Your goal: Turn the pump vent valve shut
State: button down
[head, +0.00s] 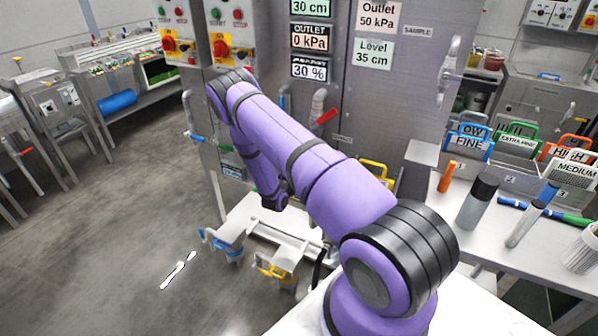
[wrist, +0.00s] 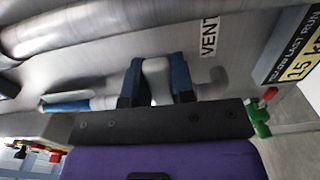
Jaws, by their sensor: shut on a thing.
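In the wrist view my gripper (wrist: 156,88) has its two blue-and-dark fingers on either side of a pale grey part (wrist: 156,72). It is shut on this part, which I take to be the handle of the vent valve. The VENT label (wrist: 208,37) is on the grey panel just to the right of it. A grey stub shows right of the fingers. A pipe fitting with a blue lever (wrist: 66,106) shows to the left; how it joins the gripped part is hidden. In the head view my arm covers this area, and I cannot make out the fingers or the vent valve.
A large grey pipe (wrist: 90,28) runs above the gripper. A red-and-green fitting (wrist: 262,112) is close at the right. In the head view a red-handled valve (head: 326,117) is on the steel cabinet.

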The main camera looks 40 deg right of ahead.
jog(key=shift+a+f, duration=0.1)
jog(key=c, duration=1)
grip_release()
jog(key=shift+o, duration=0.2)
jog(key=v, duration=1)
jog(key=shift+a, duration=0.3)
jog(key=shift+s, duration=0.15)
